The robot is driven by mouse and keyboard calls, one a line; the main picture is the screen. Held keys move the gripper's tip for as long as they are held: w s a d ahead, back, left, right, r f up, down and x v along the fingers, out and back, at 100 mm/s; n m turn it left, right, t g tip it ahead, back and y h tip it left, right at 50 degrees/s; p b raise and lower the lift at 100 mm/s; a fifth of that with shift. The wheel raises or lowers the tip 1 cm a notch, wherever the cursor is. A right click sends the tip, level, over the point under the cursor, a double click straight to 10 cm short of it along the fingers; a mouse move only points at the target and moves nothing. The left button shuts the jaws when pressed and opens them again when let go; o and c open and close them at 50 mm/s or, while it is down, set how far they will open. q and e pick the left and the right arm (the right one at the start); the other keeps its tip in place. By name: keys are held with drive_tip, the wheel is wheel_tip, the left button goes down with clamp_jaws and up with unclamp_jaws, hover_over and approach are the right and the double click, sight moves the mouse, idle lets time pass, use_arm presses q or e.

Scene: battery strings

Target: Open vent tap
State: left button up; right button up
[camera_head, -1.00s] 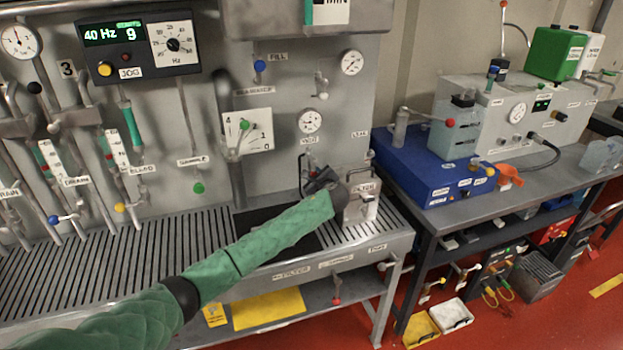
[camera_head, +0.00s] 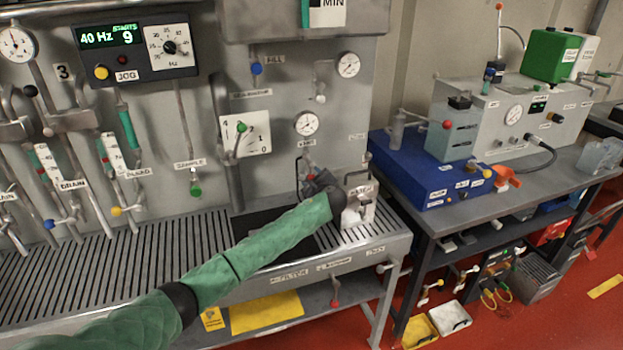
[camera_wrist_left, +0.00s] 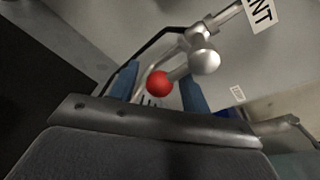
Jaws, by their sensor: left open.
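The vent tap shows in the left wrist view as a silver pipe fitting (camera_wrist_left: 203,58) with a red ball (camera_wrist_left: 159,84) on its lever. A label ending in "NT" (camera_wrist_left: 262,13) sits beside the pipe. My left gripper (camera_wrist_left: 158,80) is open, with its two blue fingers on either side of the red ball in that view. I cannot tell whether they touch it. In the head view my left gripper (camera_head: 318,183) is below the vent label (camera_head: 307,143), in front of the panel, and partly hides the tap. My right gripper is not in view.
A slotted metal bench (camera_head: 150,245) runs below, with a dark recess under my arm. Other valves and gauges line the panel. A blue unit (camera_head: 410,175) stands on the right table.

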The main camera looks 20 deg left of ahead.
use_arm(q)
drive_tip(key=shift+s+d, duration=0.2)
drive_tip(key=shift+s, duration=0.05)
drive_tip(key=b+v, duration=0.2)
drive_tip(key=v, duration=0.5)
drive_tip(key=shift+b, duration=0.3)
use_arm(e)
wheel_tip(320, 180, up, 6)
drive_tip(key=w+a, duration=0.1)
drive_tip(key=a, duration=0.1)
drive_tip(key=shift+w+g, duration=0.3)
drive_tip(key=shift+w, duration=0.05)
